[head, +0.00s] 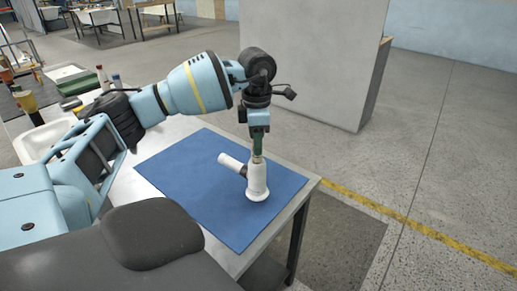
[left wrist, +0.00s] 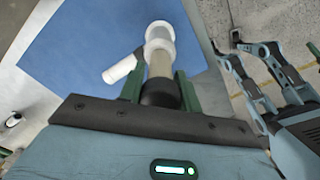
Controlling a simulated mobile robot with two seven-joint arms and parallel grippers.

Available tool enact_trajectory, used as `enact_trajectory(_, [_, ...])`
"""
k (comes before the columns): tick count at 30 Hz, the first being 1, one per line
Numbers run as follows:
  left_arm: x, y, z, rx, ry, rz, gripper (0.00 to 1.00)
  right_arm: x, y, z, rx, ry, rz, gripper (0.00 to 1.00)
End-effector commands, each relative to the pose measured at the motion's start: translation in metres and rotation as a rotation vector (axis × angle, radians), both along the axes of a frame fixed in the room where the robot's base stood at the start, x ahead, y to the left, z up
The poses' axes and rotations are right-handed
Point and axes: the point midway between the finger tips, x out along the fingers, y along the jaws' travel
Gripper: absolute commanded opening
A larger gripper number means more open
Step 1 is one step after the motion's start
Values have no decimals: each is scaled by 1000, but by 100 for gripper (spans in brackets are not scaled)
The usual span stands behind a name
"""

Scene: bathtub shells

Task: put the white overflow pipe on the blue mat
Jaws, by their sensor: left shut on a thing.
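The white overflow pipe (head: 257,181) stands upright over the blue mat (head: 190,165), toward the mat's right part, with its flanged end down and a side branch pointing left. I cannot tell whether the flange touches the mat. My left gripper (head: 258,151) points down from above and is shut on the top end of the pipe. In the left wrist view the pipe (left wrist: 158,48) extends away from between the green fingers (left wrist: 159,88), with the mat (left wrist: 80,45) behind it.
The mat lies on a light grey table (head: 305,190) whose right edge is close to the pipe. A white basin (head: 42,142) and bottles (head: 102,77) stand at the far left. A grey partition (head: 310,60) rises behind the table. The rest of the mat is clear.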

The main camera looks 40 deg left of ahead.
Motion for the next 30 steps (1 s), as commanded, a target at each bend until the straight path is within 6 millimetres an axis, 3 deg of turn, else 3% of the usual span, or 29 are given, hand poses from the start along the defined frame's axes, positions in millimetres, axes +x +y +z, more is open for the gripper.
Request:
enact_trajectory(11, [10, 1, -2, 0, 0, 1, 0, 1, 0, 1, 0, -2, 1, 72])
enact_trajectory(18, [8, 2, -33, 1, -1, 2, 0, 0, -1, 4, -3, -3, 2, 72])
enact_trajectory(25, [9, 1, -36, 1, -1, 1, 0, -5, -1, 3, -2, 7, 2, 72])
enact_trajectory(26, [8, 1, -36, 1, -1, 1, 37, -5, -1, 3, -2, 7, 2, 72])
enact_trajectory(30, [8, 1, -36, 0, 0, 1, 55, -5, -1, 2, -3, 5, 3, 72])
